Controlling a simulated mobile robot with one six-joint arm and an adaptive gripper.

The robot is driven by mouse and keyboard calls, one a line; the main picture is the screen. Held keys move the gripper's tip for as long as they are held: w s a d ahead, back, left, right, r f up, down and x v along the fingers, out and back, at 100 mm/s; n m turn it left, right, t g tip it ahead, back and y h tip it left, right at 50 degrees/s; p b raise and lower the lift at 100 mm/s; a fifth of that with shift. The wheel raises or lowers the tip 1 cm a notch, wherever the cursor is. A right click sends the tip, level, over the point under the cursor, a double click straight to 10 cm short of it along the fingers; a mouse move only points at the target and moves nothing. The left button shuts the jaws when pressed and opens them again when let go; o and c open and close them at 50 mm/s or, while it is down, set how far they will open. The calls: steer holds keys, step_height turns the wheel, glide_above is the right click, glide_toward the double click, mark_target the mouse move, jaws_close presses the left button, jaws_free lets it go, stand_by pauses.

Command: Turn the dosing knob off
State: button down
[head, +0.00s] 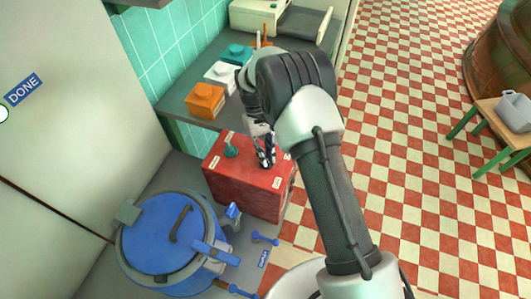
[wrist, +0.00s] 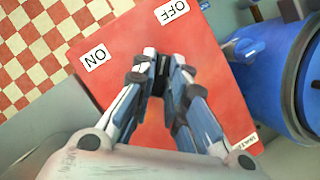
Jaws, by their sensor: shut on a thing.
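The red box (head: 250,187) stands on the counter, with white labels on its top. In the wrist view its red top (wrist: 115,85) carries an ON label (wrist: 94,57) at upper left and an OFF label (wrist: 170,11) at the top. My gripper (head: 265,160) reaches down to the box top and is shut on a small dark piece (wrist: 162,72), which looks like the dosing knob. The fingers hide most of it, so I cannot tell which label it points to. A teal knob (head: 231,150) sits apart, to the left of my gripper in the head view.
A blue lidded vessel (head: 160,235) stands close in front of the box, and its side shows at right in the wrist view (wrist: 262,60). Orange (head: 205,100), white (head: 221,76) and teal blocks (head: 237,54) sit on the shelf behind.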

steer(key=shift+m, duration=0.3)
steer(key=c, duration=1.6)
jaws_free()
steer(key=shift+r, duration=0.1)
steer(key=v, duration=1.2)
steer(key=shift+d, duration=0.1)
